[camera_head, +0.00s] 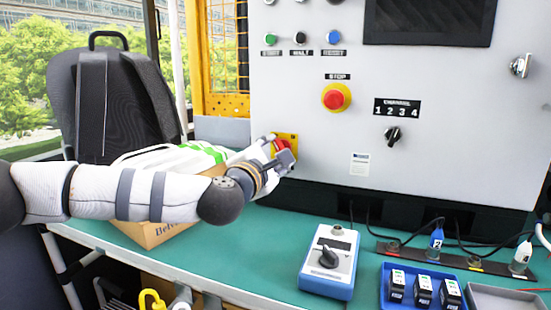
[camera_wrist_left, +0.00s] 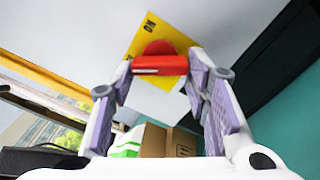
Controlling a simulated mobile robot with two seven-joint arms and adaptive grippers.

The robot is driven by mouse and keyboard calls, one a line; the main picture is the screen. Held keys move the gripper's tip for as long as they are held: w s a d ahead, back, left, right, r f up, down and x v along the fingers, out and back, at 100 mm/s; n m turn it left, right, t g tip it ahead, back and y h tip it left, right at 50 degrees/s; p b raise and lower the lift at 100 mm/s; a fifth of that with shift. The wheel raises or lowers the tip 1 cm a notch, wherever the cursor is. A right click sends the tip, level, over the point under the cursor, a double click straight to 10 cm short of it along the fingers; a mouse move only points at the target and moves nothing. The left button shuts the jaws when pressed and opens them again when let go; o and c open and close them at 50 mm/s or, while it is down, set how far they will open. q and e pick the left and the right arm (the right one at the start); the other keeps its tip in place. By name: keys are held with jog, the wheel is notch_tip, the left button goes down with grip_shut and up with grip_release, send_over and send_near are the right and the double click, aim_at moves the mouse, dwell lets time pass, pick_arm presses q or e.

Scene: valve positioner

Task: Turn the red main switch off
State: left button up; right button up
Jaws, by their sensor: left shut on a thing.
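The red main switch (camera_wrist_left: 160,64) sits on a yellow square plate (camera_wrist_left: 172,35) on the panel's lower left. In the wrist view its red handle lies between the two fingertips, and the plate looks tilted in that view. My left gripper (camera_wrist_left: 159,70) is shut on the red handle. In the head view the left gripper (camera_head: 284,155) partly hides the switch and the yellow plate (camera_head: 289,140). Some lettering shows on the plate in the wrist view, but the switch position is not clear to me. My right gripper is not in view.
A red stop button (camera_head: 337,97) on a yellow base and a black channel knob (camera_head: 393,134) are on the grey panel (camera_head: 300,190). A cardboard box (camera_head: 160,232) stands under my left arm. A blue-and-white device (camera_head: 330,262) and a blue tray (camera_head: 393,303) are on the green table.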

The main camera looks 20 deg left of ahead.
pick_arm(q)
jog(key=shift+d+f+n+b, duration=0.1)
jog(key=shift+n+b, duration=0.4)
jog(key=shift+n, duration=0.7)
jog(key=o, duration=1.2)
jog(key=shift+c, duration=0.2)
jog(key=s, duration=1.2)
jog(key=shift+a, duration=0.2)
